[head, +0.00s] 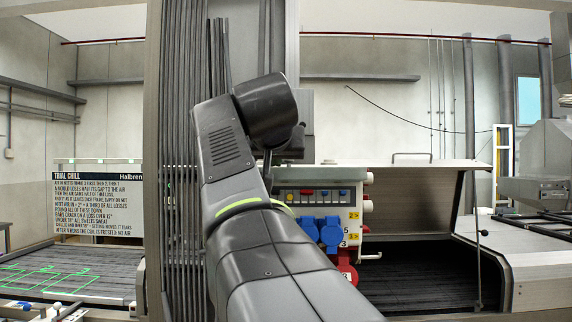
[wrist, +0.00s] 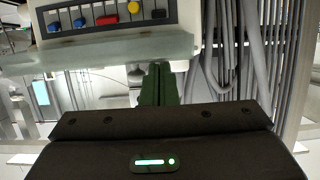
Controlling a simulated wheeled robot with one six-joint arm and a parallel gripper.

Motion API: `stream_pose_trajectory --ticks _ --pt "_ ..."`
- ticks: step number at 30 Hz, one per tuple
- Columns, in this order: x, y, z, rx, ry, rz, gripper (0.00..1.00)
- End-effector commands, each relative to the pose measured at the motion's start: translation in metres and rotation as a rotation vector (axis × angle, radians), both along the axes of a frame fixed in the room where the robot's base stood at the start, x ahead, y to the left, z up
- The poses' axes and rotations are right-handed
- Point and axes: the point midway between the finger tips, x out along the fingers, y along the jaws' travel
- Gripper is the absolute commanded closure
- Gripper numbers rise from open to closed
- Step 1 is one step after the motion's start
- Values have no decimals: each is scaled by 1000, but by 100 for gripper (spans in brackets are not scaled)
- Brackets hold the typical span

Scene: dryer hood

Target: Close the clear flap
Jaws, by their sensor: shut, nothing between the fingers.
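The control box (head: 316,213) stands behind my arm in the head view, with a row of coloured switches above blue and red sockets. In the wrist view, which looks upside down, the switch row (wrist: 108,17) shows at the top. The clear flap (wrist: 100,52) appears there as a pale, see-through strip along the box edge, away from the switches, which look uncovered. My gripper (wrist: 158,68) has its green fingers together and empty. Their tips are at the flap's edge in the picture; I cannot tell if they touch. In the head view my arm hides the gripper.
Thick grey vertical cables (head: 182,160) run left of my arm. A raised metal hood (head: 415,195) stands over a dark conveyor on the right. A text sign (head: 98,198) stands at left above another conveyor. A thin rod (head: 478,235) stands at the hood's right.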

Motion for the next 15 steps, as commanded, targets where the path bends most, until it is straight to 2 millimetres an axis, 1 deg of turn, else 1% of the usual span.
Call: stream_pose_trajectory --ticks 1,8,15 --pt "-1 0 -6 0 -13 1 100" --pt "-5 0 -18 -1 -97 0 100" --pt "-10 0 -31 -1 -217 -1 100"
